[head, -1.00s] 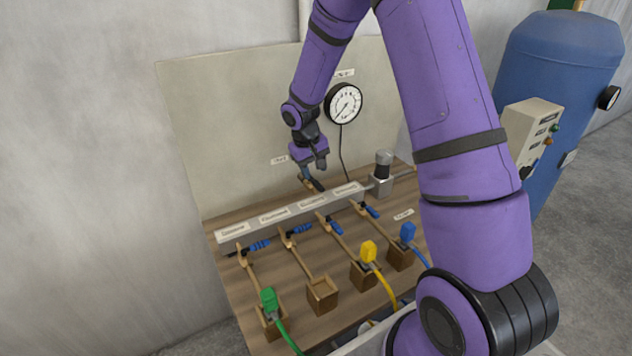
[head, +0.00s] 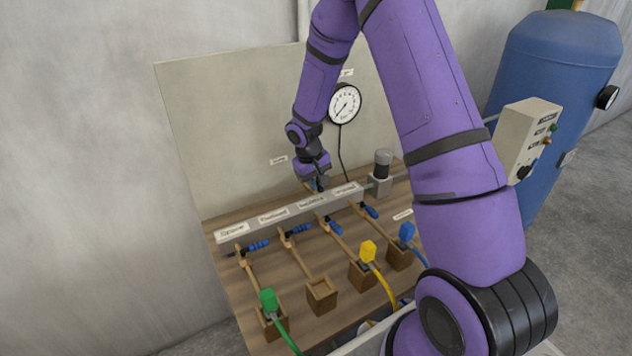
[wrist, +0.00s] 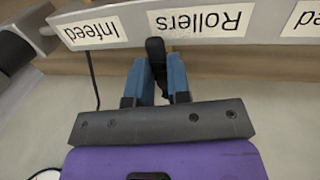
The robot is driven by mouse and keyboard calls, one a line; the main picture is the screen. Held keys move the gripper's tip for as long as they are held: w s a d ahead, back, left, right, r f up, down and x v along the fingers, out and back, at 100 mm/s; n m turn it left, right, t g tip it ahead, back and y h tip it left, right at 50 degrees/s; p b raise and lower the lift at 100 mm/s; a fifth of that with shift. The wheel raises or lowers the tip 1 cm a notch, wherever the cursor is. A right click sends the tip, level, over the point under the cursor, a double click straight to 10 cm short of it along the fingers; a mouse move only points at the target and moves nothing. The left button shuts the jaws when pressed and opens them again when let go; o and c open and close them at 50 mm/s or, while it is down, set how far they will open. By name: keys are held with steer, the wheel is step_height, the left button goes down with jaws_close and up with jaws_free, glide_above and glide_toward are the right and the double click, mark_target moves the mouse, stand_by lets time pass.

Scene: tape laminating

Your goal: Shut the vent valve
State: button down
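The vent valve sits behind the grey manifold bar, below a small label on the backboard. In the wrist view its black lever (wrist: 156,60) stands between my blue fingertips. My gripper (head: 316,184) is down at the valve in the head view and hides most of it. In the wrist view my gripper (wrist: 160,76) has one finger close on each side of the lever, with little or no gap. I cannot tell whether both fingers press on it.
The manifold bar (head: 290,211) with labels lies just in front of my gripper. Several blue-handled valves (head: 259,245) and wooden blocks (head: 322,294) stand before it. A gauge (head: 345,103) hangs on the backboard (head: 235,120). A grey cylinder fitting (head: 382,165) stands to the right.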

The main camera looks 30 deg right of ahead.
steer(key=shift+a, duration=0.1)
steer(key=w+a+m+g+y, duration=0.2)
steer(key=w+a+m, duration=0.2)
steer(key=m, duration=1.4)
steer(key=shift+w+a, duration=0.25)
steer(key=shift+w, duration=0.45)
steer(key=c, duration=1.1)
jaws_free()
